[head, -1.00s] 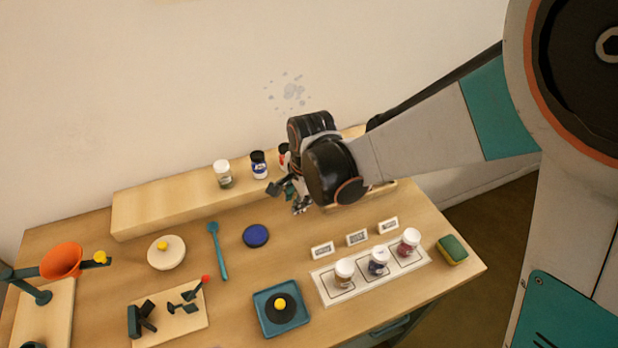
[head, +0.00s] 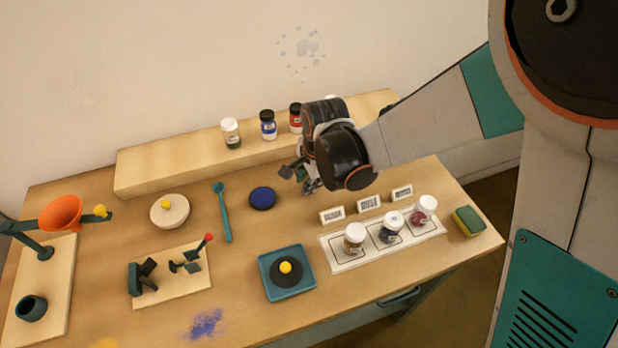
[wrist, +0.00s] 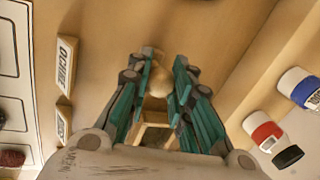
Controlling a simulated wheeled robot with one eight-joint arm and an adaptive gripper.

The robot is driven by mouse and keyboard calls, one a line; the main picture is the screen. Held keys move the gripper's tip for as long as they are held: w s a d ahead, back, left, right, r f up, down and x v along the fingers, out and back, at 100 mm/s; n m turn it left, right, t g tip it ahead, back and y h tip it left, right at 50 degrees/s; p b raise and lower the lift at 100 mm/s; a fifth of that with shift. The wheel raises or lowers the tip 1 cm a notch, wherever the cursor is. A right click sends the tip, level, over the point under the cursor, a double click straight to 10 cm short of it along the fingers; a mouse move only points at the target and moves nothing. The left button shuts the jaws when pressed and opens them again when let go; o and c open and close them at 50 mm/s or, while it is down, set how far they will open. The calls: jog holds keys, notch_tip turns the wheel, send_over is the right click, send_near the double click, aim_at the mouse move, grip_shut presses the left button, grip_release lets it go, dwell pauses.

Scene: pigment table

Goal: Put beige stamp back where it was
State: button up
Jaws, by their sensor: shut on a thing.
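The beige stamp (wrist: 158,84) is between the fingers of my gripper (wrist: 160,66) in the wrist view. It has a rounded pale wooden knob and a squarish block below it, partly covered by the fingers. My gripper is shut on it. In the head view my gripper (head: 303,179) is over the back right of the table, in front of the raised shelf and to the right of the blue disc. The stamp cannot be made out there. I cannot tell whether it touches the table.
Label cards (head: 369,205) stand behind a white tray (head: 346,264) with three jars. Jars, including a red one (head: 296,119), stand on the wooden shelf (head: 190,165). A blue disc (head: 262,198), teal spoon (head: 223,213), teal dish (head: 265,258) and sponge (head: 468,221) lie around.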

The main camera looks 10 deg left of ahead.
jog(key=shift+f, duration=0.15)
jog(key=o, duration=0.8)
jog(key=shift+o, duration=0.2)
jog(key=p+v, duration=0.8)
jog(key=v, duration=0.4)
